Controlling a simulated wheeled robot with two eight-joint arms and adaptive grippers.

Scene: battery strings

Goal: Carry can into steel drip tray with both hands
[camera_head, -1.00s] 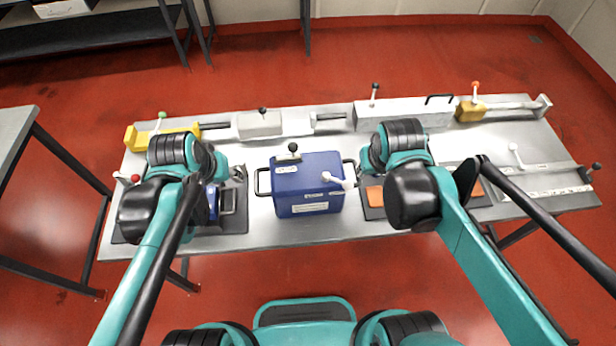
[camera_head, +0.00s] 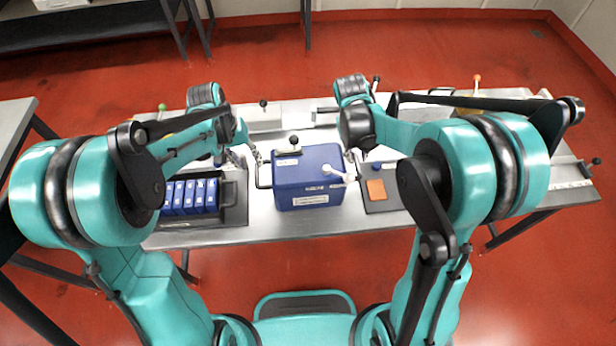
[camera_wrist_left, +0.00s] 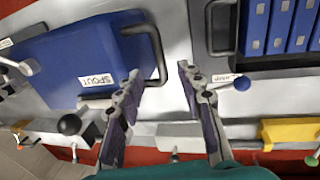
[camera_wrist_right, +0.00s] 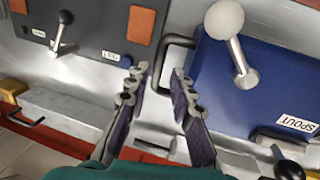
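The can, a blue box (camera_head: 308,190) labelled SPOUT, with a dark handle on each side and a white ball lever on top, stands on the steel bench. It shows in the left wrist view (camera_wrist_left: 75,60) and right wrist view (camera_wrist_right: 225,85). My left gripper (camera_head: 252,156) is open; in its wrist view (camera_wrist_left: 160,72) the can's left handle (camera_wrist_left: 160,45) lies between its fingertips. My right gripper (camera_head: 349,160) is open; in its wrist view (camera_wrist_right: 158,72) the right handle (camera_wrist_right: 163,55) lies between its fingertips. I cannot pick out the steel drip tray with certainty.
Several blue cells (camera_head: 190,195) stand in a black holder left of the can. Fixtures with levers line the bench's back, partly hidden by my right arm. Another table (camera_head: 14,125) stands left.

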